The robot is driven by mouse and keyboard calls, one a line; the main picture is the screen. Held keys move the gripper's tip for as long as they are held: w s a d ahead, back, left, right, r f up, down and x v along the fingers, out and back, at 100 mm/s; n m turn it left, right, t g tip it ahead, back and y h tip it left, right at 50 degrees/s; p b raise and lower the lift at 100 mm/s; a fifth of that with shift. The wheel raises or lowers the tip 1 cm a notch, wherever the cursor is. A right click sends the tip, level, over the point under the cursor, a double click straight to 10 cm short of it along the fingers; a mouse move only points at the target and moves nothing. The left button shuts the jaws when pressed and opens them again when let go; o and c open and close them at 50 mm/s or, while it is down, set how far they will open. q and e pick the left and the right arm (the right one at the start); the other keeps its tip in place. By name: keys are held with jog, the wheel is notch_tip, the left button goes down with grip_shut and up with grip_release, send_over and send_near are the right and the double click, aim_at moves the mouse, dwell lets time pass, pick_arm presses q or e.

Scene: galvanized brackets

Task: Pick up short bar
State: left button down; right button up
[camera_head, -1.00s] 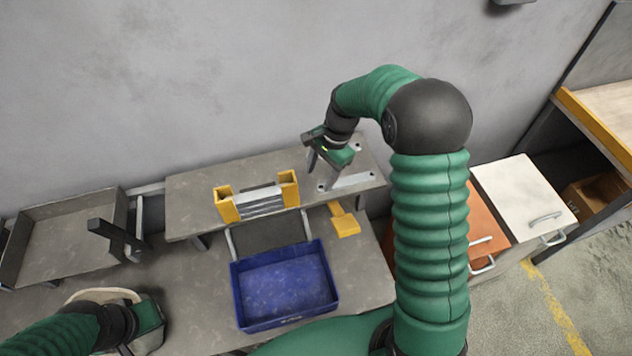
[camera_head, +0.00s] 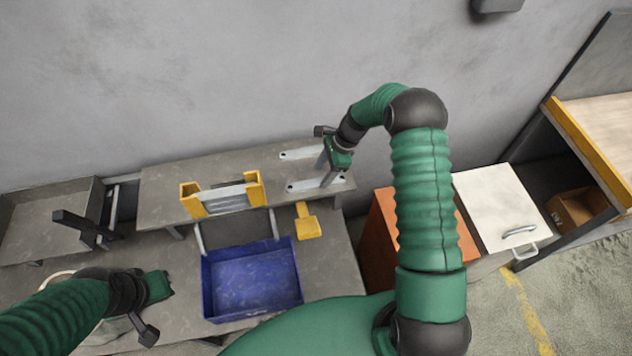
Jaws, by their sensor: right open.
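Two flat grey metal bars with holes lie on the raised shelf: a back bar (camera_head: 297,155) and a front bar (camera_head: 306,186). I cannot tell for certain which is the short bar. My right gripper (camera_head: 328,176) is open, pointing down over the right part of the front bar and hiding some of it. Whether its fingers touch the bar cannot be seen. My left gripper (camera_head: 155,300) is low at the left over the lower bench, away from the bars. Its jaws do not show clearly.
A yellow holder (camera_head: 190,199) with grey bars stands on the shelf (camera_head: 160,190). Below are a blue bin (camera_head: 252,317) and a yellow piece (camera_head: 307,222). A grey tray (camera_head: 40,245) is at the left. Orange and white cabinets (camera_head: 500,205) stand right; the wall is behind.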

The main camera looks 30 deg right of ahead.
aim_at(317, 182)
jog(key=x, duration=0.3)
jog(key=shift+d+f, duration=0.15)
jog(key=shift+s, duration=0.1)
jog(key=shift+c, duration=0.3)
jog(key=shift+a, duration=0.25)
jog(key=c, duration=0.5)
grip_shut()
